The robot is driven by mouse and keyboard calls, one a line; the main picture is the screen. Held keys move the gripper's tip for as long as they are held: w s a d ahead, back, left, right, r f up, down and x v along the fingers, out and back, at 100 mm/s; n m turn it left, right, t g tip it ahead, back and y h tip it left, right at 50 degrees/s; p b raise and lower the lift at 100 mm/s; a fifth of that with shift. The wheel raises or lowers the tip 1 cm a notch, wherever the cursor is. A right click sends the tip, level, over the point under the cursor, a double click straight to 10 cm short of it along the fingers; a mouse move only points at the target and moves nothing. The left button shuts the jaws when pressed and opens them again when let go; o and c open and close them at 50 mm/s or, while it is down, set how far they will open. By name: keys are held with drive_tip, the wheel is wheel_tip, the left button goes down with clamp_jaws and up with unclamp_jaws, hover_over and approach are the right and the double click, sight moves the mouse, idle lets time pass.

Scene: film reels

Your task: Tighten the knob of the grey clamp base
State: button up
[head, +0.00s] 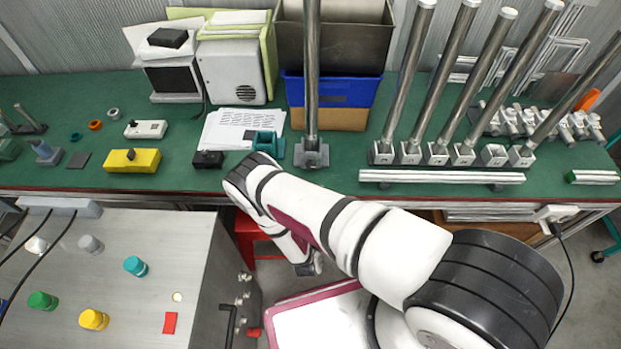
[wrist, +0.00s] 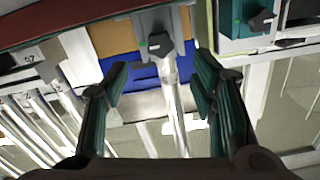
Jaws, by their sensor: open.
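The grey clamp base (head: 311,158) stands near the front edge of the green bench, with a tall metal pole (head: 311,70) upright in it. In the wrist view the clamp base (wrist: 182,22) is at the top centre, seen upside down, and its black knob (wrist: 160,43) faces me. The knob is hidden or too small to make out in the head view. My gripper (wrist: 159,66) is open and empty. Its two fingers appear to either side of the pole and knob, apparently short of them. In the head view my gripper (head: 308,266) is low, in front of the bench, partly hidden by my arm.
A teal clamp (head: 266,144) with its own black knob (wrist: 262,20) stands close beside the grey one. A black block (head: 208,159) and a yellow block (head: 132,160) lie further left. A metal rail (head: 442,177) and several poles stand right. A blue bin (head: 335,90) is behind.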

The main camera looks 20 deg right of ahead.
drive_tip(key=shift+v, duration=1.3)
drive_tip(key=shift+w, duration=0.1)
